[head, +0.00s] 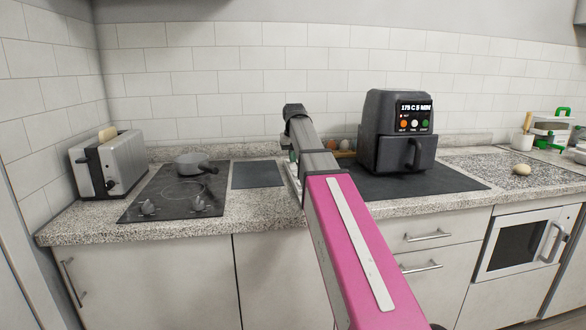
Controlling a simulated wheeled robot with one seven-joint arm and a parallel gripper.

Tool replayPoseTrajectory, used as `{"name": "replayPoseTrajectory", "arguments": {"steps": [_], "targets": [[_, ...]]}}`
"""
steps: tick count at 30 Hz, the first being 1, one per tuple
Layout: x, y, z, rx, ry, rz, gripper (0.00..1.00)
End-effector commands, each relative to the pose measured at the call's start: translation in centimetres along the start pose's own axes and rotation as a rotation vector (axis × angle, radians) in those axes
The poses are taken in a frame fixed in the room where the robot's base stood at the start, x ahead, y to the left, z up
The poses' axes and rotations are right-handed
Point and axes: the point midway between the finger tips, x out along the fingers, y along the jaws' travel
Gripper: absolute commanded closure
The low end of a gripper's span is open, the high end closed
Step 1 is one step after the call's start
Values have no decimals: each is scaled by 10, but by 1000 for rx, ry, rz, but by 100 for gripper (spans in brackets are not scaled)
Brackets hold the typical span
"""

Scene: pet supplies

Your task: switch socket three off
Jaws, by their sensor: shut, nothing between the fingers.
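My arm reaches up and away from the bottom of the head view, its pink link in front and its grey links beyond. Its dark far end stands over the back of the worktop, left of the air fryer. My gripper and its fingers are hidden behind the arm. A narrow pale edge (292,173) shows at the left side of my arm on the worktop. It may be part of a socket strip, but most of it is covered. I cannot make out socket three, its switch or its state.
The worktop (270,205) holds a toaster (110,163), a hob (170,200) with a pan (192,163), a dark mat (257,174) and an air fryer (398,130) on a dark board. A round loaf-coloured item (521,169) lies at right.

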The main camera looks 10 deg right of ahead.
Motion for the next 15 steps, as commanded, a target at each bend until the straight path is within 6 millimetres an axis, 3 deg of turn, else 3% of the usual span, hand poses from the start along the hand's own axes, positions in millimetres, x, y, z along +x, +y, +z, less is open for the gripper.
{"name": "replayPoseTrajectory", "arguments": {"steps": [15], "targets": [[7,0,1,0,0,0,100]]}}
